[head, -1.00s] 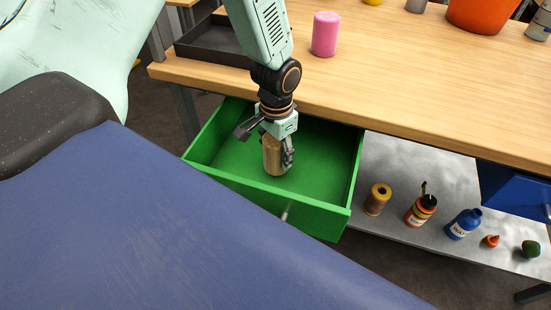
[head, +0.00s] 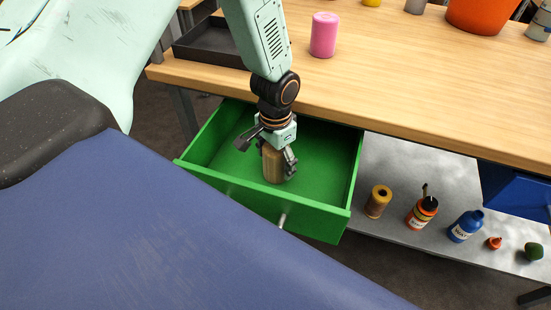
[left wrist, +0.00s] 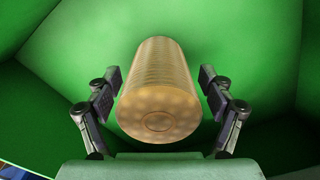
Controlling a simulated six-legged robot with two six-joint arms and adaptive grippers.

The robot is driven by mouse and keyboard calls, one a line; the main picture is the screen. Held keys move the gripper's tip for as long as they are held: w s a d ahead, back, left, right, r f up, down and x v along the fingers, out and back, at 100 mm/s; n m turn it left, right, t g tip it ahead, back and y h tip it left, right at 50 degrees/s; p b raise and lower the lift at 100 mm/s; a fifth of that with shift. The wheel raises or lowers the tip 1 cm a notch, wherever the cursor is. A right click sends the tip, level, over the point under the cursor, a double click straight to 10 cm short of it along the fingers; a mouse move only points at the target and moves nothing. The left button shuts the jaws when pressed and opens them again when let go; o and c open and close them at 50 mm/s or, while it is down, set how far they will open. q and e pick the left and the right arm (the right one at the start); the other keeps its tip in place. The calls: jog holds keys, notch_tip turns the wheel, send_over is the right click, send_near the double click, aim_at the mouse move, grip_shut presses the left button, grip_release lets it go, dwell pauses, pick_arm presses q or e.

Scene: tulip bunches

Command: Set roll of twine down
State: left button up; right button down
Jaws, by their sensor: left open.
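The roll of twine (head: 272,164) is a tan cylinder standing in the open green drawer (head: 315,215) under the table. It also shows in the left wrist view (left wrist: 157,90), where its ridged side and round end face the camera. My left gripper (head: 272,156) reaches down into the drawer over the roll. In the left wrist view my left gripper's fingers (left wrist: 160,95) are open on both sides of the roll, with green gaps between them and it. My right gripper is in neither view.
On the wooden table stand a pink cylinder (head: 324,35), an orange pot (head: 480,12) and a dark tray (head: 212,42). A lower grey shelf (head: 400,165) right of the drawer holds a yellow roll (head: 378,201), an orange jar (head: 422,212) and a blue bottle (head: 465,226). The drawer's right part is free.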

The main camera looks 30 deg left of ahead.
pick_arm(q)
jog(key=shift+w, duration=0.1)
jog(key=shift+r, duration=0.4)
notch_tip(320, 180, up, 12)
jog(key=p, duration=0.4)
jog(key=shift+f+p, duration=0.2)
jog(key=shift+p, duration=0.2)
